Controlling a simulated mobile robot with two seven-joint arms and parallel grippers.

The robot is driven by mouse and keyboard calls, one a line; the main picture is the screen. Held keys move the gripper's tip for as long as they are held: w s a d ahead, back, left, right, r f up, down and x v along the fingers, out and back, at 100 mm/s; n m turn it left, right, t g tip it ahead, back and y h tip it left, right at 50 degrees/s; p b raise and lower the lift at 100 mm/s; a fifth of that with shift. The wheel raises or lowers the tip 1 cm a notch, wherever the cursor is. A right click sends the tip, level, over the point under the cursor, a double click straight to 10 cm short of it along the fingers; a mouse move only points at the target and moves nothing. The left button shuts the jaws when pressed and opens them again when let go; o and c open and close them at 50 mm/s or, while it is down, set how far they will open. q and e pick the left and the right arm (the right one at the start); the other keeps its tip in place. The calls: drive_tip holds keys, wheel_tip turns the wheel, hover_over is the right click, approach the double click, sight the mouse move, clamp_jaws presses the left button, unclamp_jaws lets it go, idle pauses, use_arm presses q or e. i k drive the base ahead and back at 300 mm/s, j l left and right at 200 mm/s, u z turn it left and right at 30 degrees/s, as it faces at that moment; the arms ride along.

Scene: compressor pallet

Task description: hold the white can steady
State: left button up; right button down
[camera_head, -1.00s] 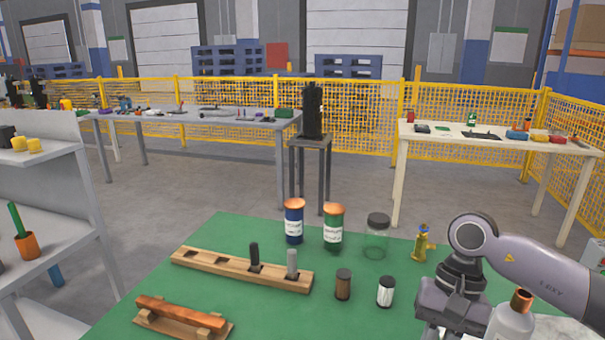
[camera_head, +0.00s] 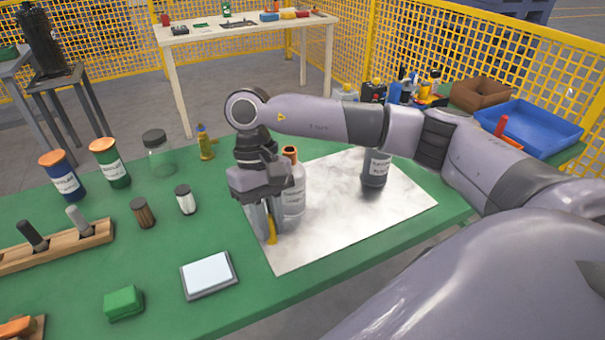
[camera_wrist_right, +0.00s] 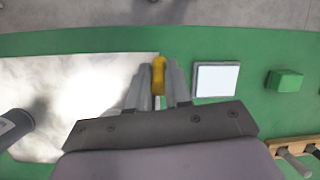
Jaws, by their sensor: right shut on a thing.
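My right gripper (camera_head: 268,228) points down at the left edge of a silver sheet, its fingers closed around a yellow thing (camera_head: 271,232). The yellow thing also shows between the fingers in the right wrist view (camera_wrist_right: 159,75). A pale grey-white can or bottle with an orange cap (camera_head: 294,186) stands upright right beside and partly behind the gripper. I cannot tell whether they touch. A small white can with a dark lid (camera_head: 186,201) stands upright farther left, apart from the gripper. My left gripper is not in view.
The silver sheet (camera_head: 345,225) lies on the green table (camera_head: 240,320), with a grey can (camera_head: 375,169) on it. Left are a white-topped pad (camera_head: 209,273), a green block (camera_head: 123,303), a brown jar (camera_head: 143,213) and a glass jar (camera_head: 159,155). A blue tray (camera_head: 530,125) lies right.

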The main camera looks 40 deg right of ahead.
sight(292, 208)
drive_tip(key=z, duration=1.1)
drive_tip(key=k, duration=0.5)
drive_tip(key=l+u, duration=0.1)
drive_tip(key=u, duration=0.3)
drive_tip(key=i+l+u, duration=0.1)
drive_tip(key=u, duration=0.3)
drive_tip(key=i+l+u, duration=0.1)
drive_tip(key=l+u, duration=0.25)
drive_tip(key=l, duration=0.35)
drive_tip(key=i+l+u, duration=0.15)
drive_tip(key=l, duration=1.35)
drive_tip(key=k, duration=0.05)
